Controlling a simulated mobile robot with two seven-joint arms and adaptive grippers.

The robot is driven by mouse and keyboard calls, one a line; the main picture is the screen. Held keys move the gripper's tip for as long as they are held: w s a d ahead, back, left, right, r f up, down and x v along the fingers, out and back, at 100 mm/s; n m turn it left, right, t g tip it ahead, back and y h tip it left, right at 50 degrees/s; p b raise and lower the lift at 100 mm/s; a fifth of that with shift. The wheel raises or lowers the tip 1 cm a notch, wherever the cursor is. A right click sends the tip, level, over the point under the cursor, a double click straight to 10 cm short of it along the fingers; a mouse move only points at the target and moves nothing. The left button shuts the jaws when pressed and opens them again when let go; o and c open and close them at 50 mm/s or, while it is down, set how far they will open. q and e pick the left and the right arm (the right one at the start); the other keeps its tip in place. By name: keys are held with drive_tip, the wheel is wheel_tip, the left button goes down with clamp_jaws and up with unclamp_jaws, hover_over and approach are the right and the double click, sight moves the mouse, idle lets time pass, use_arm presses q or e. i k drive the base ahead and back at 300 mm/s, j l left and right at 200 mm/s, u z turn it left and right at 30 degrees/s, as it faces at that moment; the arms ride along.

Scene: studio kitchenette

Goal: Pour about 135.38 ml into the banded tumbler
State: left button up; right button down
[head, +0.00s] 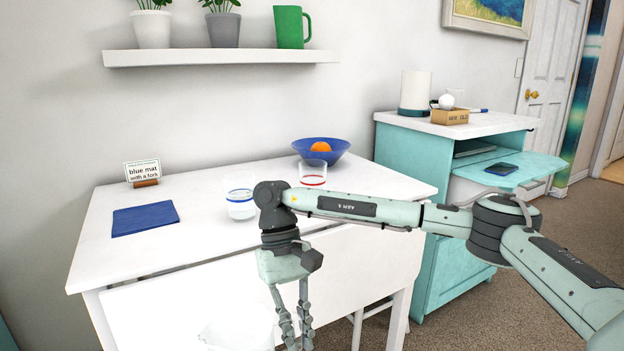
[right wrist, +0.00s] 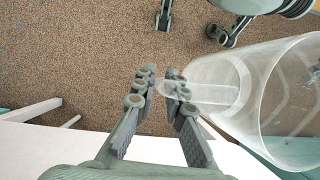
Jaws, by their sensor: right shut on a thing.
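Two clear tumblers stand upright on the white table in the head view. One has a blue band (head: 241,205), left of my right wrist; the other has a red band (head: 313,174), farther back. My right gripper (head: 298,340) points down in front of the table's front edge. In the right wrist view it (right wrist: 164,84) is shut on the handle of a clear pitcher (right wrist: 225,95). The pitcher shows faintly at the bottom of the head view (head: 236,335). I cannot tell its fill level.
The white table (head: 190,185) also holds a blue mat (head: 145,218), a small sign (head: 143,172) and a blue bowl (head: 321,151) with an orange. A teal cabinet (head: 455,150) stands to the right.

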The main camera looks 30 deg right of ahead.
sight(313, 173)
drive_tip(key=l+u, duration=0.2)
drive_tip(key=l, duration=0.5)
drive_tip(key=l+u, duration=0.25)
drive_tip(key=l, duration=0.4)
drive_tip(key=k+l+u, duration=0.2)
drive_tip(key=l, duration=0.5)
